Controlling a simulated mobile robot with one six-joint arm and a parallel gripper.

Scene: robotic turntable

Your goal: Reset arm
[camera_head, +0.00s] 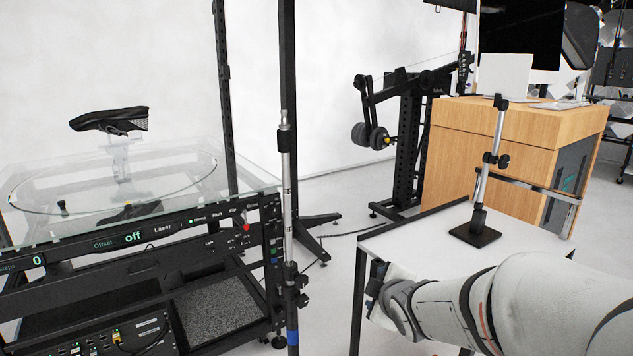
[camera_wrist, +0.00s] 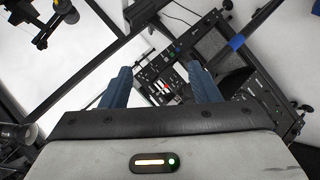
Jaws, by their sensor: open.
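My gripper (camera_wrist: 159,88) shows in the wrist view with its two blue-grey fingers spread apart and nothing between them. Beyond the fingers is the turntable's control panel. In the head view my gripper (camera_head: 376,278) is at the end of my white arm, at the left edge of the small white table. Its fingertips are hard to make out there. A dark shoe (camera_head: 110,120) sits on a clear stand above the glass turntable (camera_head: 180,168) at the left, well away from my gripper.
The small white table (camera_head: 405,240) bears a stand with a black base (camera_head: 475,234). A silver upright pole (camera_head: 286,190) stands between turntable and table. A wooden desk (camera_head: 480,150) is at the back right. Open floor lies between turntable frame and table.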

